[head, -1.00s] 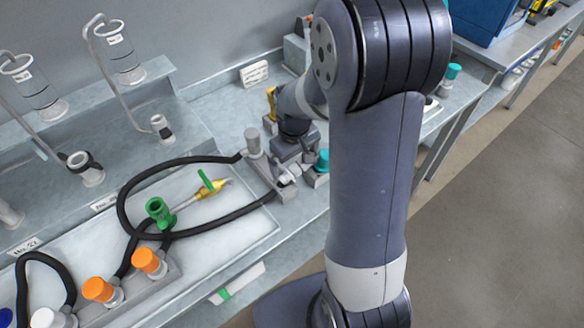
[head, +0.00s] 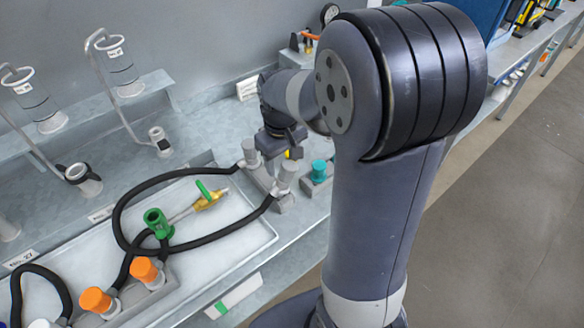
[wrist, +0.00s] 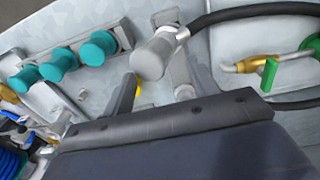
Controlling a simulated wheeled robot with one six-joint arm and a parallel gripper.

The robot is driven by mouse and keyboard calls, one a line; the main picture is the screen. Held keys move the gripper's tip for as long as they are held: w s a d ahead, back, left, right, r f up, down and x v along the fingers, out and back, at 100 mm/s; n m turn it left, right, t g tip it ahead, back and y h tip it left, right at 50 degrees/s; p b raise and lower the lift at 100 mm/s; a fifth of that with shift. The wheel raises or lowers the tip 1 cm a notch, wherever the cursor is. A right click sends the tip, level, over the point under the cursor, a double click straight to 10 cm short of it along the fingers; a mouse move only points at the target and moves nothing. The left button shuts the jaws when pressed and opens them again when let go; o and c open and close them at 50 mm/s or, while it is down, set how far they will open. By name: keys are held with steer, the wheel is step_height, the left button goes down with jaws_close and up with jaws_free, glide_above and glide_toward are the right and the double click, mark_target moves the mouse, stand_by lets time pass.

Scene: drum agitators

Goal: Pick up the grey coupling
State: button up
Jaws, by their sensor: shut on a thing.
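My gripper (wrist: 152,88) is at the bracket, with its dark body across the bottom of the wrist view. Its jaws are shut at a grey coupling (wrist: 150,58), a short pale cylinder joined to a black hose (wrist: 250,12). In the head view this seems to be the nearer grey coupling (head: 287,174), just in front of my gripper (head: 285,142). A second grey coupling (head: 250,152) stands to the left on the same grey bracket (head: 270,188). The exact finger contact is partly hidden. No clear lift off the bracket shows.
Teal couplings (wrist: 62,62) sit on a rack beside the bracket. A white tray (head: 262,238) holds a green fitting (head: 157,222), a yellow valve (head: 206,201) and looping black hose. Orange caps (head: 96,300) stand at front left. A small yellow part (head: 295,153) shows by my gripper.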

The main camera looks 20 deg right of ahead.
steer(key=shift+s+a+r+g, duration=0.1)
steer(key=shift+s+a+g, duration=0.15)
steer(key=shift+s+a, duration=0.3)
steer(key=shift+s+a+g, duration=0.25)
steer(key=shift+s+a, duration=0.05)
steer(key=shift+a, duration=0.3)
jaws_close()
steer(key=shift+w+r, duration=0.15)
steer(key=shift+r, duration=0.2)
steer(key=shift+d+r, duration=0.15)
steer(key=shift+r, duration=0.1)
steer(key=shift+w+d, duration=0.1)
steer(key=shift+w, duration=0.05)
steer(key=shift+c, duration=0.8)
jaws_free()
steer(key=shift+r, duration=0.1)
steer(key=o, duration=0.4)
steer(key=shift+w+d, duration=0.1)
steer(key=o, duration=1.3)
